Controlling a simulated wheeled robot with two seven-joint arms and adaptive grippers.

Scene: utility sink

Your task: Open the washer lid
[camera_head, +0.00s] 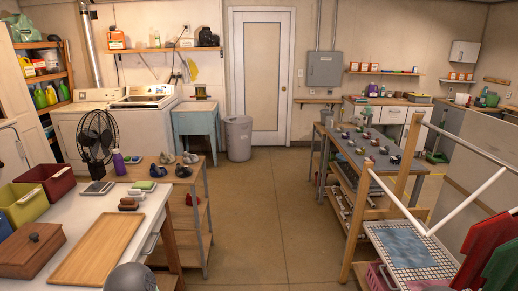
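The white washer (143,122) stands against the back wall at the far left, small in the head view. Its lid (141,100) is on top and shows a dark panel. It appears to lie flat, but it is too small to be sure. A black fan and a purple bottle on the nearer tables stand in front of the washer's lower left area. Neither of my grippers is in view.
A white appliance (73,124) adjoins the washer on its left, and a blue utility sink (197,122) stands on its right. A grey bin (238,138) is beside the sink. Tables (105,240) fill the left; a shelved bench (350,150) stands right. Open floor (265,205) runs between.

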